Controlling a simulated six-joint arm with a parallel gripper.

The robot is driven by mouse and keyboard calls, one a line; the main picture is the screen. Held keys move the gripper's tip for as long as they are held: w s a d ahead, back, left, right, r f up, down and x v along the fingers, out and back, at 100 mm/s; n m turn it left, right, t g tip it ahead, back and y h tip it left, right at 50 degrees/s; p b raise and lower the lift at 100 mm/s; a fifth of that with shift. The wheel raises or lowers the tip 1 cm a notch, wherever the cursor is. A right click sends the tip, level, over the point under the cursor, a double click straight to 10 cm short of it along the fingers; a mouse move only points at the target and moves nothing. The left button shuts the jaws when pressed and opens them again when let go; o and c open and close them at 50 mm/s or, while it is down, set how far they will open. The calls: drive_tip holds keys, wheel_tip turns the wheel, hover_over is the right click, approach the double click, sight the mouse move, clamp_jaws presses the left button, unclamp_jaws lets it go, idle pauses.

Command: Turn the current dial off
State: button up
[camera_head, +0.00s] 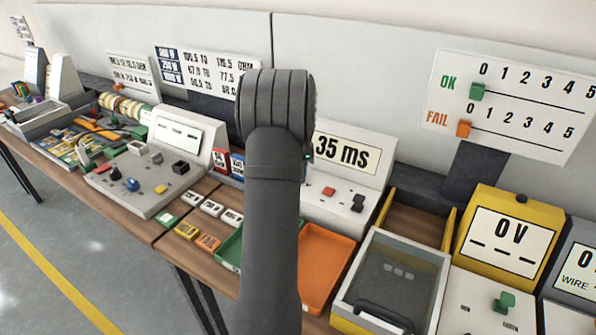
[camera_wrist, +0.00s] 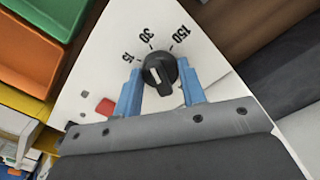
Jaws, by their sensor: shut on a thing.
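In the wrist view, a round black dial (camera_wrist: 160,71) with a pale pointer mark stands on a white panel (camera_wrist: 110,72). The labels 15, 30 and 150 run in an arc around its far side. My gripper (camera_wrist: 160,76) has its two blue fingers on either side of the dial, shut on it. In the head view my arm stands in the middle and hides the gripper and the dial. I cannot tell from the pale mark exactly which position the dial is set to.
A red button (camera_wrist: 105,107) sits on the panel left of the dial. An orange tray (camera_wrist: 28,58) lies at the left. In the head view, a unit reading 35 ms (camera_head: 345,153) and a yellow 0 V meter (camera_head: 511,238) stand right of my arm.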

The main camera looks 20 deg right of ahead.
drive_tip(key=shift+n, duration=0.3)
drive_tip(key=n, duration=1.9)
idle(0.7)
drive_tip(key=o, duration=1)
wheel_tip(320, 180, up, 18)
drive_tip(key=shift+f, duration=0.25)
